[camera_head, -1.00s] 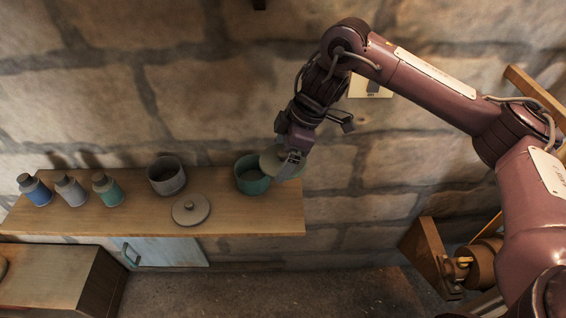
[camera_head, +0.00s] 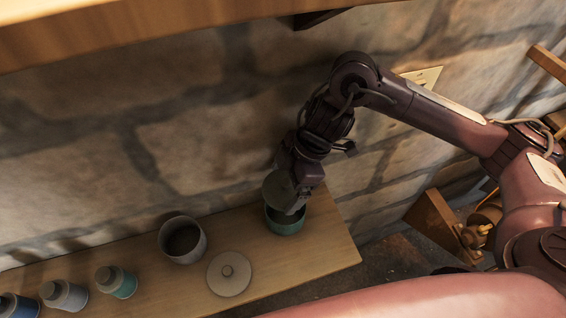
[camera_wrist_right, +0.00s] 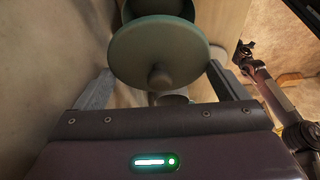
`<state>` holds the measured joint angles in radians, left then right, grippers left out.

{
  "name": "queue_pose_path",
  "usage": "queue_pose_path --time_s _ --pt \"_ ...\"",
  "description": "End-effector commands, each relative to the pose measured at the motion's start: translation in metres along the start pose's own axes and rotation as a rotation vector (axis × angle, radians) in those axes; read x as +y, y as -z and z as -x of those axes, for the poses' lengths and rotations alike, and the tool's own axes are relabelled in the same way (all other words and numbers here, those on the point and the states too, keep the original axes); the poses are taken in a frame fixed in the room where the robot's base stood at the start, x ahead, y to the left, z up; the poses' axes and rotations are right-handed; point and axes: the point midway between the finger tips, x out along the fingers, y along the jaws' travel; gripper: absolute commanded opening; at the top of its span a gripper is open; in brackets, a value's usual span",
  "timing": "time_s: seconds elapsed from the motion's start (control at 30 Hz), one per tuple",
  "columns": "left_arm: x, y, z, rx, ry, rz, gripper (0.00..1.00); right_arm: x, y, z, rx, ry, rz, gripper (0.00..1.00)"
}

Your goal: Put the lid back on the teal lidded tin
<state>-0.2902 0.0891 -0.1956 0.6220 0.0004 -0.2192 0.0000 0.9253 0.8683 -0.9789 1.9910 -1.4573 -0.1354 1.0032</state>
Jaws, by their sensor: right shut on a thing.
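The teal tin (camera_head: 286,224) stands upright near the right end of the wooden shelf, its mouth partly hidden by the lid and gripper. My right gripper (camera_head: 299,193) is shut on the teal lid (camera_head: 279,188), which is steeply tilted over the tin's back left side in the head view. In the right wrist view the lid (camera_wrist_right: 160,50) sits between the two fingers, knob towards the camera, with part of the tin (camera_wrist_right: 157,8) behind it. I cannot tell whether lid and tin touch. An arm with a small dark gripper (camera_wrist_right: 244,52), seemingly my left, shows at right there.
A grey open pot (camera_head: 183,240) and a grey lid (camera_head: 229,273) are left of the tin on the shelf (camera_head: 325,252). Several capped bottles (camera_head: 116,281) stand further left. A stone wall is behind; a wooden beam (camera_head: 150,25) crosses above.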

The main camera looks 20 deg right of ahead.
Motion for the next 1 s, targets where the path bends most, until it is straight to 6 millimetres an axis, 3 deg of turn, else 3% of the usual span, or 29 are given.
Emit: queue_pose_path --time_s 0.1,0.3,0.77,1.0 --pt "0.011 -0.011 0.001 -0.016 -0.014 -0.002 0.36 -0.004 0.0 -0.001 0.001 0.002 0.007 0.71" --pt "0.017 -0.011 -0.006 -0.016 -0.021 -0.003 0.36 -0.005 -0.003 -0.008 0.001 0.002 0.008 0.71" --pt "0.013 -0.014 -0.048 -0.012 -0.015 0.0 0.36 -0.005 -0.017 -0.044 0.0 0.002 0.008 0.71" --pt "0.011 -0.013 -0.056 -0.01 -0.011 0.002 0.36 -0.005 -0.023 -0.059 0.001 0.003 0.008 0.71"
